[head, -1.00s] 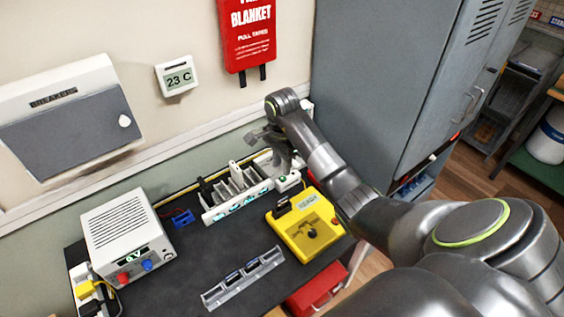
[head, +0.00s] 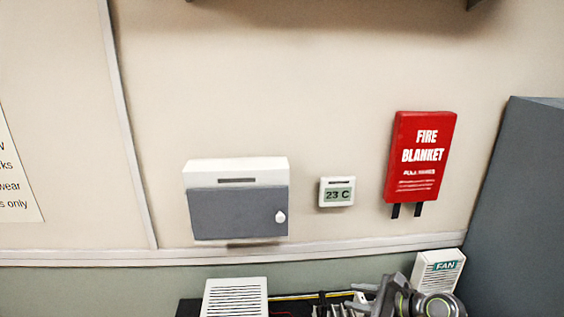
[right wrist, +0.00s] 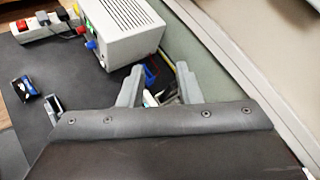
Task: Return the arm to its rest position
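My right gripper (head: 354,296) shows at the bottom edge of the head view, low in front of the wall and near the back of the bench. In the right wrist view the two grey fingers of the right gripper (right wrist: 160,82) stand apart. I see nothing clamped between them; a small white item and a blue item show in the gap, behind the fingers. Most of the right arm is below the head view. My left gripper is in neither view now.
A white power supply (head: 235,297) stands on the dark bench, beyond the fingers in the wrist view (right wrist: 122,30). The wall above is clear of my arm.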

